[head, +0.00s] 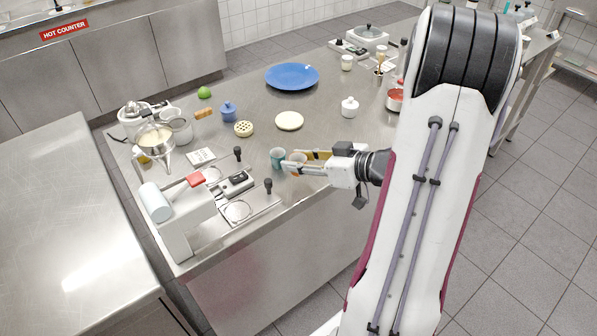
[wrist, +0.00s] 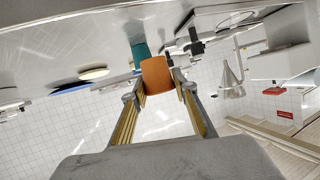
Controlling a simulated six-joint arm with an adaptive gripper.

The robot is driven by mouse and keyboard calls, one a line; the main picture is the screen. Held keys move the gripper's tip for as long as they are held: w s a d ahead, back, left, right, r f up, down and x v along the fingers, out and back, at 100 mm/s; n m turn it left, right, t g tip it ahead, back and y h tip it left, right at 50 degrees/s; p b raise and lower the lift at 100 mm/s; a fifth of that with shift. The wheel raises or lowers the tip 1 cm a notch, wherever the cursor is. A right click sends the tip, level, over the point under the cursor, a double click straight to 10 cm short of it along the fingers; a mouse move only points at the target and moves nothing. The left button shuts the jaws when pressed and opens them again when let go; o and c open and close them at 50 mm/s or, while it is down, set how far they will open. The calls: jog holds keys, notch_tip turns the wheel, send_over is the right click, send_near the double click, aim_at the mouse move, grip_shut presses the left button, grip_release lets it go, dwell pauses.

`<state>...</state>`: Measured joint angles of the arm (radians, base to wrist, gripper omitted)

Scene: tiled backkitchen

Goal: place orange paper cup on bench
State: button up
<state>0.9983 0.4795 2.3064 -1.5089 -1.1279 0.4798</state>
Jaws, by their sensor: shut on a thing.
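The orange paper cup (wrist: 157,74) is between the fingertips of my gripper (wrist: 158,88) in the wrist view, and the fingers are shut on it. In the head view my gripper (head: 302,162) reaches in from the right, low over the front part of the steel bench (head: 330,110). The cup is small there and partly hidden by the fingers. I cannot tell whether its base touches the bench. A teal cup (head: 277,158) stands just left of the fingertips; it also shows behind the orange cup in the wrist view (wrist: 139,54).
A steel appliance (head: 185,220) with black-knobbed levers stands left of my gripper. Bench right of the disc is clear.

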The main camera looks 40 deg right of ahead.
jog(key=shift+f, duration=0.15)
jog(key=shift+f, duration=1.95)
jog(key=shift+f, duration=0.1)
jog(key=o, duration=1.1)
jog(key=v, duration=1.2)
